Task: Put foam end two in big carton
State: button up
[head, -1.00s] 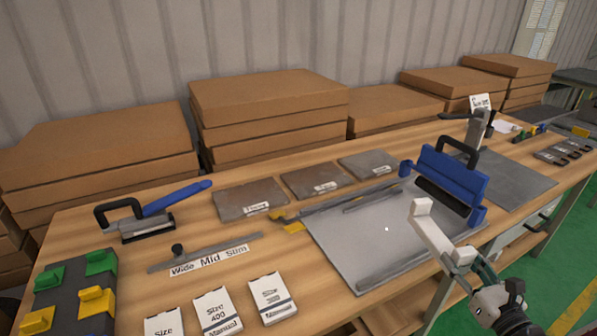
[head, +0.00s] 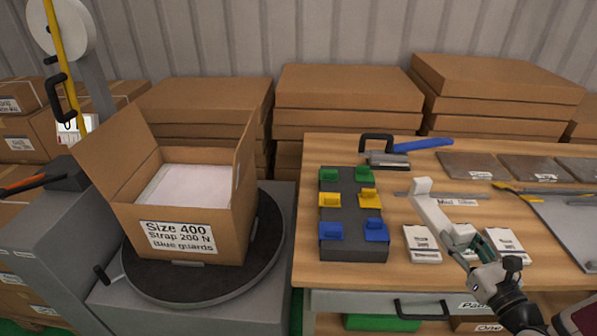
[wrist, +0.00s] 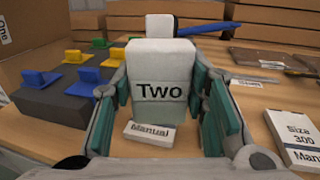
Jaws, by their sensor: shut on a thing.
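My gripper (head: 475,247) is shut on the white foam end two (head: 440,216), a long pale piece with a raised block at its far end. In the wrist view the foam end (wrist: 160,92) reads "Two" and sits between the green finger pads. It is held above the workbench. The big carton (head: 181,237) stands open on a round dark turntable at the left, labelled "Size 400, Strap 200 N, Blue guards". Its flaps are up and a white flat thing (head: 190,186) lies inside. My gripper is well to the right of the carton.
A dark block (head: 353,254) with green, yellow and blue guards stands on the bench between carton and gripper. Small white manual boxes (head: 422,244) lie near the foam. A strap stand (head: 85,60) rises behind the carton at left.

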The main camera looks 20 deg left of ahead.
aim_at(215, 200)
jog(key=k+j+u, duration=0.1)
jog(key=j, duration=0.25)
jog(key=k+j+u, duration=0.1)
jog(key=j, duration=0.3)
jog(key=k+j, duration=0.25)
jog(key=j, duration=0.15)
jog(key=k+j+u, duration=0.15)
jog(key=j, duration=0.2)
jog(key=k+j+u, duration=0.1)
jog(key=j, duration=0.9)
jog(key=k+j, duration=0.15)
jog(key=j, duration=1.05)
jog(key=i, duration=0.7)
